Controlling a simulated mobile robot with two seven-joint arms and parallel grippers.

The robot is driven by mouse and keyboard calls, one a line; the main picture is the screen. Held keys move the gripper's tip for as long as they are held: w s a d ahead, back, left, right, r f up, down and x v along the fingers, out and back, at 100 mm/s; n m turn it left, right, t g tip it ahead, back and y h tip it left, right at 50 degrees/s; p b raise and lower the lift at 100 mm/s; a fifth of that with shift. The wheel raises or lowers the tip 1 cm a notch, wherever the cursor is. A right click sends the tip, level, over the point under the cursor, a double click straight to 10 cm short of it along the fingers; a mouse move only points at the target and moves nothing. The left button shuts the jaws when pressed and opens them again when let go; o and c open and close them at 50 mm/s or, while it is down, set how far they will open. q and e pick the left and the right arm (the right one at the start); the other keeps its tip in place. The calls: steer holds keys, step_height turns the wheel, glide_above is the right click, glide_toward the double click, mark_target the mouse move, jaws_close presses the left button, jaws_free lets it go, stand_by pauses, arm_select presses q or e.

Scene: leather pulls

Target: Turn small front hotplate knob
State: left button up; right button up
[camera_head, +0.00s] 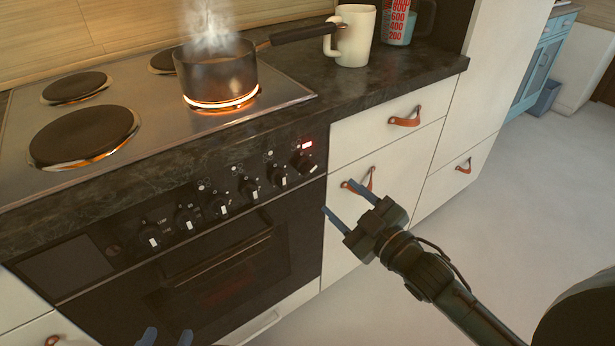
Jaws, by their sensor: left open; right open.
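A row of several black knobs with pale marks runs along the oven's front panel, from the leftmost knob (150,238) to the rightmost knob (303,163). A small red light (307,144) is lit above the rightmost knob. I cannot tell which knob belongs to the small front hotplate. That hotplate (222,106) glows orange under a steaming dark pot (215,76). My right gripper (339,198) is open and empty, to the right of and below the knobs, in front of the drawers. My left gripper (167,338) is open at the bottom edge; only its blue fingertips show.
The pot's long handle (300,33) reaches right towards a white mug (353,36) and a measuring jug (400,22). Drawers with leather pulls (405,118) stand right of the oven. The oven door handle (220,260) lies below the knobs. Floor at right is clear.

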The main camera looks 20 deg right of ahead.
mark_target(310, 171)
steer(key=b+x, duration=0.1)
steer(key=x, duration=1)
steer(key=shift+f, duration=0.1)
steer(key=c, duration=0.9)
